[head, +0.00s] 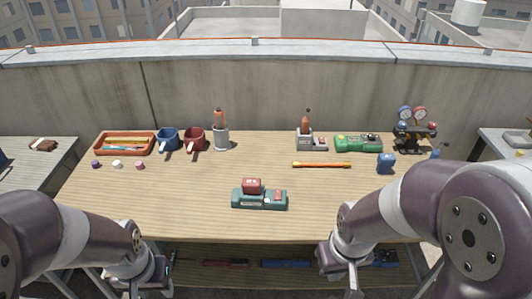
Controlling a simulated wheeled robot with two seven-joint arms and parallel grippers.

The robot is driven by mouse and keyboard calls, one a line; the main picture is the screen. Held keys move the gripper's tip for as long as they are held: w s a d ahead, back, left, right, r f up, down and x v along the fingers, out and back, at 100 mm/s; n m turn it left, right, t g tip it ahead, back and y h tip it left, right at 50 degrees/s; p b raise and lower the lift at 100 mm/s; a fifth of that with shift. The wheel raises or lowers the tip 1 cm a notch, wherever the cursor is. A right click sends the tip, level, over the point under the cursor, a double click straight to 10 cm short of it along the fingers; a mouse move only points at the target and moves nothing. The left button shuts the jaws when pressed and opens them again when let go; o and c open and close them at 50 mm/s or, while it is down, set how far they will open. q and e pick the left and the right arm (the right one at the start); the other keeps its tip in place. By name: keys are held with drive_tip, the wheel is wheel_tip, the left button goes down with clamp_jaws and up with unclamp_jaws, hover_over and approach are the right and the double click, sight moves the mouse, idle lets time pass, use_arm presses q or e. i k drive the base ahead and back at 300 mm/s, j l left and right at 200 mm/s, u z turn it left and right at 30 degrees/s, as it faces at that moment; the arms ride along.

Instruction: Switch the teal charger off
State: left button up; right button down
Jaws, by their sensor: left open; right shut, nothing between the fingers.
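The teal charger (240,201) sits near the front middle of the wooden table. A red block, seemingly a battery, sits on its top left. A small pale part and a reddish part show on its right side; I cannot tell which is the switch or how it is set. My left gripper (152,288) is open and empty at the table's front edge, left of the charger and apart from it. My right gripper (353,280) is shut and empty at the front edge, to the right of the charger and apart from it.
A yellow-orange rod (321,165) and a blue block (386,163) lie nearer. Table around the teal charger is clear.

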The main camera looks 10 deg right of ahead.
sight(277, 193)
drive_tip(key=i+l+u, duration=0.1)
drive_tip(key=i, duration=0.3)
drive_tip(key=i+l+u, duration=0.1)
drive_tip(key=i+l, duration=0.15)
drive_tip(key=i, duration=0.15)
drive_tip(key=i+l+u, duration=0.1)
drive_tip(key=i+l, duration=0.15)
drive_tip(key=i, duration=0.1)
